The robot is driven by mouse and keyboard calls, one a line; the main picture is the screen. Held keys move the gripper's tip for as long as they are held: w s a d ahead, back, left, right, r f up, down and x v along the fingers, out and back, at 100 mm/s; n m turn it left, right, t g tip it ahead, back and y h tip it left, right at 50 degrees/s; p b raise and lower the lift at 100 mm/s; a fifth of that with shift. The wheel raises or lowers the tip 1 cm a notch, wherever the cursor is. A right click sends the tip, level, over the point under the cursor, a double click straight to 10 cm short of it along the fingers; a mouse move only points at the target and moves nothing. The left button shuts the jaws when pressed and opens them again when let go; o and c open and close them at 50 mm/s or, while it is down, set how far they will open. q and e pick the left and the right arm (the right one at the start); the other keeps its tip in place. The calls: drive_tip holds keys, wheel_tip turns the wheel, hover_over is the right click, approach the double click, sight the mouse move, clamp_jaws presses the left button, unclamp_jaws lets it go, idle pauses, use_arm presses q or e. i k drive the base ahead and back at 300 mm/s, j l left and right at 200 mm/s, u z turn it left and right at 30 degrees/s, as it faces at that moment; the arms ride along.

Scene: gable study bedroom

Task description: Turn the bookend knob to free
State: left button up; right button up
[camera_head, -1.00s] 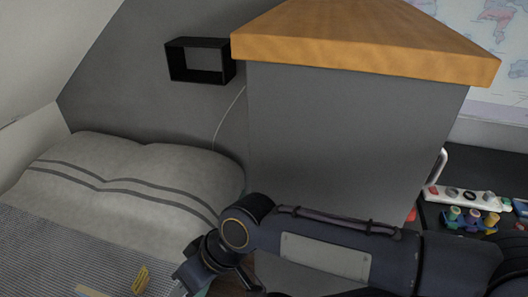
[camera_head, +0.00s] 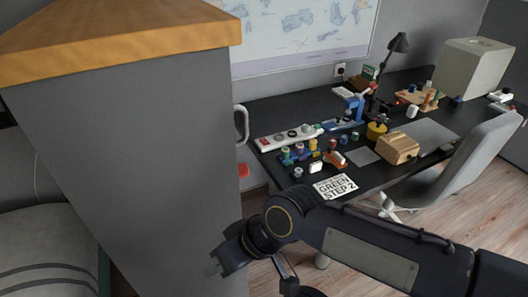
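I cannot single out the bookend or its knob among the small things on the black desk (camera_head: 262,112). My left gripper is not in view.
A grey cabinet (camera_head: 130,160) with a wooden top (camera_head: 110,40) fills the left. The desk holds a power strip (camera_head: 285,137), a wooden box (camera_head: 398,147), a lamp (camera_head: 398,42) and a sign card (camera_head: 336,187). A grey chair (camera_head: 480,150) stands at its front; wood floor shows lower right.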

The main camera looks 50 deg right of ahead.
sight(243, 170)
drive_tip(key=l+z, duration=0.35)
drive_tip(key=l, duration=1.15)
drive_tip(key=l+u, duration=0.1)
drive_tip(key=l, duration=0.1)
